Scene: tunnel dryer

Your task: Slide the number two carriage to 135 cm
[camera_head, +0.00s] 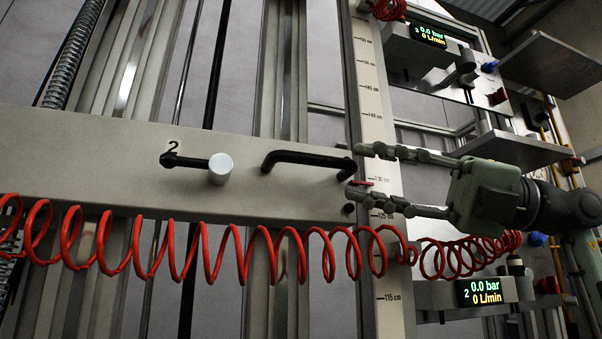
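The number two carriage (110,150) is a grey horizontal plate marked "2", with a black lever (186,161) ending in a pale round knob and a black bar handle (305,157). A red pointer (360,182) at its right end sits close to the 130 cm mark on the vertical scale (376,115). My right gripper (357,171) is open, in front of the scale. In the picture the handle's right end lies just at the gap between its fingertips; I cannot tell whether they touch. My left gripper is not in view.
A red coiled hose (205,250) hangs along the carriage's lower edge and passes below my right gripper. Displays marked 3 (427,35) and 2 (482,291) read 0.0 bar. Vertical rails stand behind the carriage.

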